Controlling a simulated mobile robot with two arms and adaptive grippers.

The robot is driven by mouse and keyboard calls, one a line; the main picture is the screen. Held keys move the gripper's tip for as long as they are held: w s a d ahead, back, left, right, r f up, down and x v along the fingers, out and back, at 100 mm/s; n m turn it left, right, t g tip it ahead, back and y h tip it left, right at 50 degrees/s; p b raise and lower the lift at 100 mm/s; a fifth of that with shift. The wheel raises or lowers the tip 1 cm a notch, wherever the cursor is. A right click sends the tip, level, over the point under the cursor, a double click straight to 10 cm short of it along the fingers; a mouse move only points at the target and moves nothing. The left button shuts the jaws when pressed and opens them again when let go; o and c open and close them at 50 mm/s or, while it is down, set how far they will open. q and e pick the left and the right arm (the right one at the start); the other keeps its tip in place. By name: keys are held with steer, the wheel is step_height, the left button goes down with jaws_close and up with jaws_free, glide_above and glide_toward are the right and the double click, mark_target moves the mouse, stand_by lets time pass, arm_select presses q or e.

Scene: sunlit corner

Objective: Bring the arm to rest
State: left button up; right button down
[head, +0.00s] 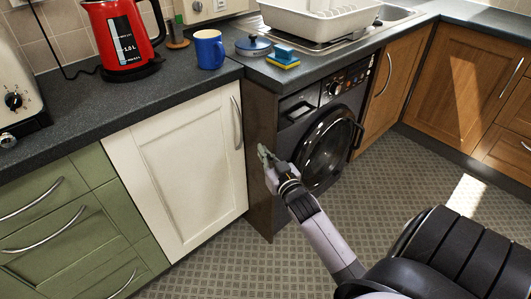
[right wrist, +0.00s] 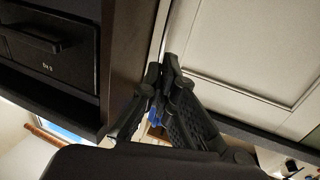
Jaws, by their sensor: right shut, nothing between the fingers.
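My right arm (head: 325,232) reaches up and left from the lower right of the head view. My right gripper (head: 264,155) is at its end, in front of the dark side panel between the white cabinet door and the washing machine. In the right wrist view its black fingers (right wrist: 163,72) are together, with nothing visible between them. Whether the fingertips touch the panel or door cannot be told. My left gripper is not in view.
The white cabinet door (head: 180,165) and washing machine (head: 322,140) stand close to the gripper. A blue mug (head: 208,50), red kettle (head: 121,35), sponges (head: 283,58) and dish rack (head: 320,20) are on the worktop (head: 185,90). The patterned floor (head: 395,180) is open.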

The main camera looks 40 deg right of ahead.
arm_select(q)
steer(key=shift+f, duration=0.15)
arm_select(e)
steer(key=shift+s, duration=0.2)
